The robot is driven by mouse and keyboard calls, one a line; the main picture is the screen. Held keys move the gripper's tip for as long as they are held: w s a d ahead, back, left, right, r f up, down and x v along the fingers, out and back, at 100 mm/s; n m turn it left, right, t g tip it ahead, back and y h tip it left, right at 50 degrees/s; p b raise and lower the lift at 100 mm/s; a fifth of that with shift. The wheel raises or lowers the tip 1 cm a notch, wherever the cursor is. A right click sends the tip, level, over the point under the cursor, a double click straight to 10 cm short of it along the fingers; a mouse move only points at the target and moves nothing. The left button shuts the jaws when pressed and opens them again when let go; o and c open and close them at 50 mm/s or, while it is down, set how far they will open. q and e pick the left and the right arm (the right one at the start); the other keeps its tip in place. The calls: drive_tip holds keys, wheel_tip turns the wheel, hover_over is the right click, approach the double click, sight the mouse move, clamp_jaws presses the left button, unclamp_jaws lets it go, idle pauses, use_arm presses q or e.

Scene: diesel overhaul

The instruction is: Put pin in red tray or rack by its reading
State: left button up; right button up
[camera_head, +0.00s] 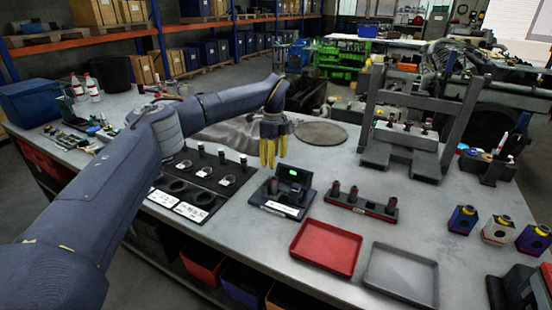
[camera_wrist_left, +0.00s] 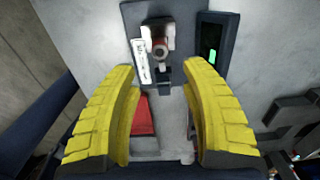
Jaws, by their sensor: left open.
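My left gripper (camera_head: 272,162) has yellow fingers and hangs open, just behind and above the black gauge stand (camera_head: 283,200). The gauge has a lit green display (camera_head: 293,173), also in the left wrist view (camera_wrist_left: 211,55); its digits are too small to read. In the left wrist view a reddish-brown pin (camera_wrist_left: 159,49) sits in the gauge's holder, beyond the open, empty fingers (camera_wrist_left: 162,75). The red tray (camera_head: 326,247) looks empty, right of the gauge. A black rack (camera_head: 360,209) behind it holds several dark reddish pins. My right gripper is not in view.
A grey tray (camera_head: 401,274) sits right of the red tray. A black board (camera_head: 190,182) with rings and sockets lies left of the gauge. A grey press frame (camera_head: 411,145) stands behind the rack. Small coloured blocks (camera_head: 463,220) stand at the right.

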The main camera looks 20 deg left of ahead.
sight(274, 178)
use_arm(q)
drive_tip(key=shift+f, duration=4.45)
drive_tip(key=shift+c, duration=0.5)
clamp_jaws()
drive_tip(key=shift+r, duration=0.25)
drive_tip(key=shift+r, duration=2.5)
